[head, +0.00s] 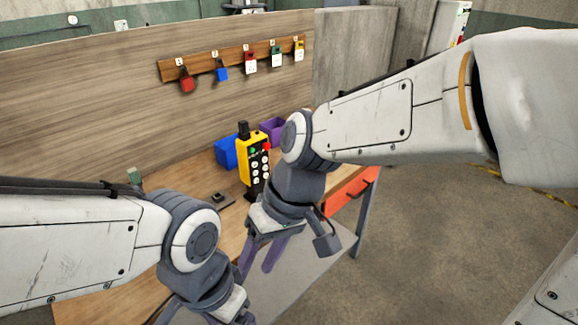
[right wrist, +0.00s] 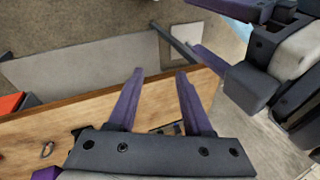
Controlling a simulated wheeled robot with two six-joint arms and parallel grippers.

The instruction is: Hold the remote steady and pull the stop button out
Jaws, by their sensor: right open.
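The remote (head: 258,168) is a yellow and black box standing upright on the workbench, with a black knob on top and several white buttons. Its red stop button (head: 267,146) is on the upper front face, right of a green one. My right gripper (head: 256,272) hangs in front of and below the remote in the head view, apart from it. Its purple fingers are spread and empty, also in the right wrist view (right wrist: 159,73). My left gripper is cut off at the bottom of the head view. Part of it shows at the right wrist view's upper right; its opening is unclear.
A blue bin (head: 227,152) and a purple bin (head: 272,127) stand behind the remote. A small dark item (head: 218,198) lies on the wooden workbench (head: 190,190) left of it. Padlocks hang on a wall rack (head: 235,60). A red drawer (head: 350,192) is under the bench's right end.

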